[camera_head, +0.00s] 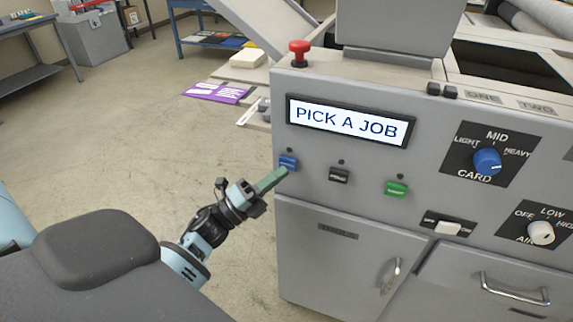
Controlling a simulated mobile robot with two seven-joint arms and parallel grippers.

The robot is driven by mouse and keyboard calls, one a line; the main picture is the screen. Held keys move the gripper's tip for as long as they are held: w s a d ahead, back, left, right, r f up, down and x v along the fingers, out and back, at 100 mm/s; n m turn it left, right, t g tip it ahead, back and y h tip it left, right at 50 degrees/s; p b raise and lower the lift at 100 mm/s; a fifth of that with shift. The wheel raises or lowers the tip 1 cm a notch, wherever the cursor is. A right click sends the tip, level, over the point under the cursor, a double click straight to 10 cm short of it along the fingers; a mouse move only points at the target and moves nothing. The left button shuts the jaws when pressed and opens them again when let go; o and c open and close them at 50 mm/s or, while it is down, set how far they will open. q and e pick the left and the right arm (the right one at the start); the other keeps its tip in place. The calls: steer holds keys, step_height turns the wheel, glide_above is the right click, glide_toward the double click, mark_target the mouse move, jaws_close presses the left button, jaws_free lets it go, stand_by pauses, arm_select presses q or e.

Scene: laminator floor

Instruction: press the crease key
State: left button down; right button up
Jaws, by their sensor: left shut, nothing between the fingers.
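The grey machine's front panel (350,228) carries a row of three keys: a blue key (289,162), a black key (339,175) and a green key (396,189). Their lettering is too small to read, so I cannot tell which is the crease key. A display (349,122) above them reads "PICK A JOB". My left gripper (281,174) is shut and empty, its green fingertips just below and left of the blue key. I cannot tell whether they touch it. My right gripper is not in view.
A red button (299,52) stands on the machine's top edge. A blue CARD knob (487,161), a white AIR knob (540,233) and a white rocker switch (448,228) are to the right. Handled doors lie below. The floor (110,140) on the left is open.

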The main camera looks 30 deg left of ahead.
arm_select(q)
steer(key=shift+w, duration=0.2)
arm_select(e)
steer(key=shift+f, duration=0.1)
arm_select(q)
steer(key=shift+w+a, duration=0.1)
steer(key=shift+w, duration=0.2)
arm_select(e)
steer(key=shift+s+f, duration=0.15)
arm_select(q)
steer(key=shift+w+b, duration=0.25)
steer(key=shift+b, duration=0.05)
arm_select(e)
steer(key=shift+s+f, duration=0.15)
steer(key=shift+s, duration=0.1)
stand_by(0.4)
arm_select(q)
steer(key=shift+s, duration=0.75)
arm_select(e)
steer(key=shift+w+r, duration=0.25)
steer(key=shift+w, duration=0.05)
arm_select(q)
steer(key=s+d+p, duration=0.1)
steer(key=s, duration=0.4)
steer(key=shift+s+d, duration=0.3)
steer(key=shift+s, duration=0.1)
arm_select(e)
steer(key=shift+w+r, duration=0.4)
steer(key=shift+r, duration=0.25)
